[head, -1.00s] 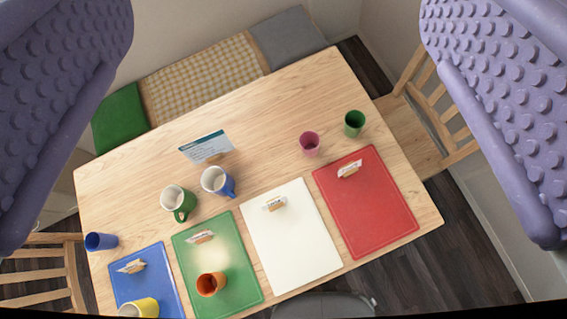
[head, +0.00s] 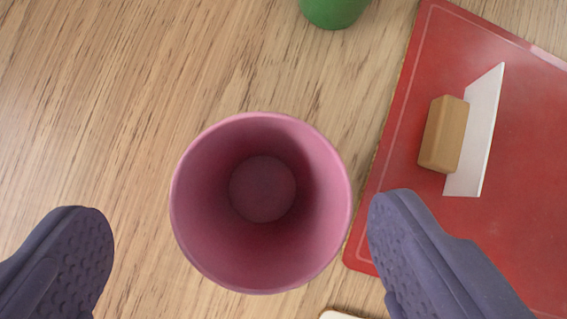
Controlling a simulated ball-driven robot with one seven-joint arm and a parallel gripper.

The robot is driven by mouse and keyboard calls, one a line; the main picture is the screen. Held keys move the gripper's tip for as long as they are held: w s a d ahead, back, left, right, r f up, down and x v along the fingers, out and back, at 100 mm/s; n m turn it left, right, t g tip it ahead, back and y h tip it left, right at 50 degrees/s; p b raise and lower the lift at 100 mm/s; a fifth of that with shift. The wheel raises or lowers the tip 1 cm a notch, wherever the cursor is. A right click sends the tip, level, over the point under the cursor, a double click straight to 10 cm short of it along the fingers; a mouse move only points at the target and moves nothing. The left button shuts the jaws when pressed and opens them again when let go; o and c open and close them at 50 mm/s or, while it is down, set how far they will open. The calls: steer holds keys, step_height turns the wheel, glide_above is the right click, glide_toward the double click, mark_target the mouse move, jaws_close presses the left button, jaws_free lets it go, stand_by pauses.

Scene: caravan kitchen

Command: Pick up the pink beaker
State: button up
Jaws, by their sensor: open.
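The pink beaker (head: 262,270) stands upright on the wooden table, its open mouth facing my camera, and it looks empty inside. My gripper (head: 240,235) is open, with one purple padded finger to the lower left of the beaker and the other to its lower right. The right finger is close to the beaker's rim in the picture, and the left finger has a wider gap. Neither finger appears to touch the beaker. How high the fingertips are above the table I cannot tell.
A green beaker (head: 335,10) is cut off at the top edge. A corner of a white mat (head: 338,315) shows at the bottom. Bare table (head: 90,100) lies at the left.

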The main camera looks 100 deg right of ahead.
mark_target(261, 146)
steer(key=x, duration=0.2)
steer(key=b+x, duration=0.1)
steer(key=x, duration=0.1)
steer(key=b+x, duration=0.1)
steer(key=x, duration=0.1)
steer(key=shift+s+d, duration=0.25)
steer(key=shift+s, duration=0.05)
steer(key=shift+r, duration=0.1)
steer(key=c, duration=1)
steer(key=shift+c, duration=0.2)
